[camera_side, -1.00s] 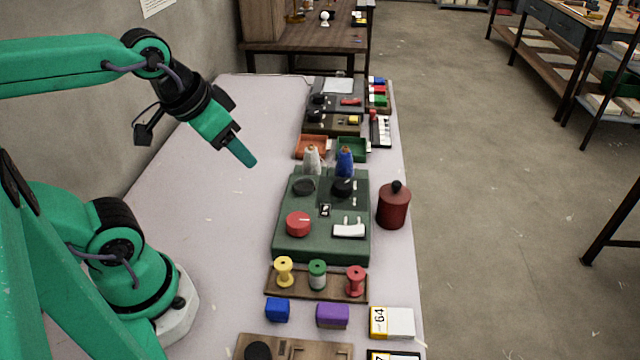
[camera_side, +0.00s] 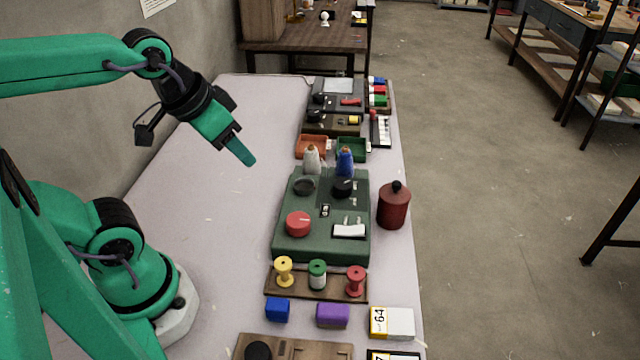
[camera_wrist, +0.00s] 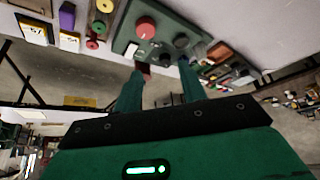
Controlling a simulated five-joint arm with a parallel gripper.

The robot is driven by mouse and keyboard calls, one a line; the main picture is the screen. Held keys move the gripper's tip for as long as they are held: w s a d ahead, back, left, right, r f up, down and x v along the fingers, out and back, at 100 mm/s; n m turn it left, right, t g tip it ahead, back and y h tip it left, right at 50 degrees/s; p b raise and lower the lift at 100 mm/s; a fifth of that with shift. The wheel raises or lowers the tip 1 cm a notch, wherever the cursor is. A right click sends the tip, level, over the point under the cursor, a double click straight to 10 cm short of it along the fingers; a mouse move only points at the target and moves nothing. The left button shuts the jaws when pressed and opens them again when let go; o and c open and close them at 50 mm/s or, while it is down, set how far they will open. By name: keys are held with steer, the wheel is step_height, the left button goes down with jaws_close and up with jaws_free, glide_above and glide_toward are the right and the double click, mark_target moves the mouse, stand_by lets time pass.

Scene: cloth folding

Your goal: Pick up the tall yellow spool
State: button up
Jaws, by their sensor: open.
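The yellow spool (camera_side: 284,271) stands upright at the left end of a brown wooden board (camera_side: 311,289), beside a green spool (camera_side: 317,274) and a red spool (camera_side: 355,281). In the wrist view the yellow spool (camera_wrist: 106,6) is at the top edge, partly cut off. My gripper (camera_side: 246,159) hangs in the air above the left part of the table, up and to the left of the spools in the side view and well apart from them. Its two fingers are spread with nothing between them in the wrist view (camera_wrist: 158,84).
A green console (camera_side: 290,250) with knobs lies behind the spool board. A dark red canister (camera_side: 393,207) stands to its right. Blue (camera_side: 277,310) and purple (camera_side: 332,315) blocks lie in front of the board. The table's left side is clear.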

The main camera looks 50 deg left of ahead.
steer(key=n+g, duration=0.6)
steer(key=n, duration=0.1)
glide_above(283, 263)
step_height(283, 263, down, 14)
steer(key=shift+f, duration=1.35)
steer(key=shift+f, duration=0.15)
steer(key=shift+f, duration=2.45)
steer(key=shift+c, duration=0.2)
steer(key=c, duration=0.7)
